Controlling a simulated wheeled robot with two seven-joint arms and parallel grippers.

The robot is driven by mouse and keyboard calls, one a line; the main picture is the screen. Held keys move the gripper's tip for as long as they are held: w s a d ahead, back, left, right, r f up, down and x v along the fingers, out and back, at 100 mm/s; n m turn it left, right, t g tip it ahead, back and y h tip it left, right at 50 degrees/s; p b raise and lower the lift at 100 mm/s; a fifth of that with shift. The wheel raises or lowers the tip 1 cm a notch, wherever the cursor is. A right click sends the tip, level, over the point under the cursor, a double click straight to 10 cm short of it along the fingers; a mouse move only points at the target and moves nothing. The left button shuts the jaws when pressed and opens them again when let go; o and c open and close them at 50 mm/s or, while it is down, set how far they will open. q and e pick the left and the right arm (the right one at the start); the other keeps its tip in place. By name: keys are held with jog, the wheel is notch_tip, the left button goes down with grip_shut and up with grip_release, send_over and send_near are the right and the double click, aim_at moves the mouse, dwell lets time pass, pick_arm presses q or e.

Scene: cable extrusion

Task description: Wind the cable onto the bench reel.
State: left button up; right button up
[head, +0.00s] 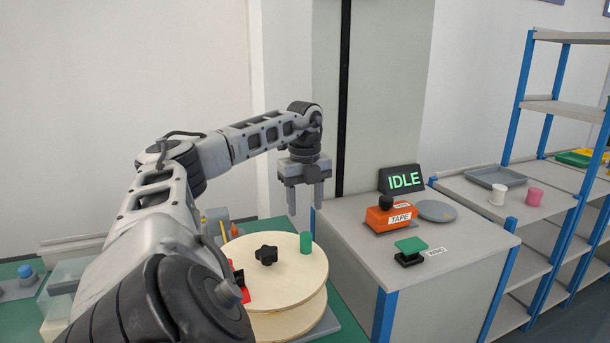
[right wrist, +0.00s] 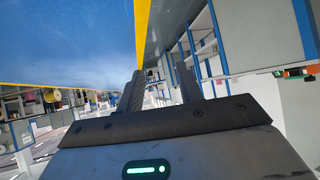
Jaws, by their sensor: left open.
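The bench reel (head: 285,283) has two pale wooden discs, a black star knob (head: 265,255) at its middle and a green upright peg (head: 305,242) near its rim. It stands on the green bench, partly hidden by my left arm. My left gripper (head: 305,200) points down, open and empty, above and behind the reel's far right edge, apart from it. I cannot make out a cable in either view. My right gripper (right wrist: 158,88) shows in the right wrist view, its fingers apart with nothing between them. It is not in the head view.
Blue-framed shelves (head: 565,110) stand farther right, with white and pink spools (head: 534,196).

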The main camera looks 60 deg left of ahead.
pick_arm(q)
notch_tip(320, 180, up, 7)
jog(key=p, duration=0.2)
jog(key=shift+f, duration=0.2)
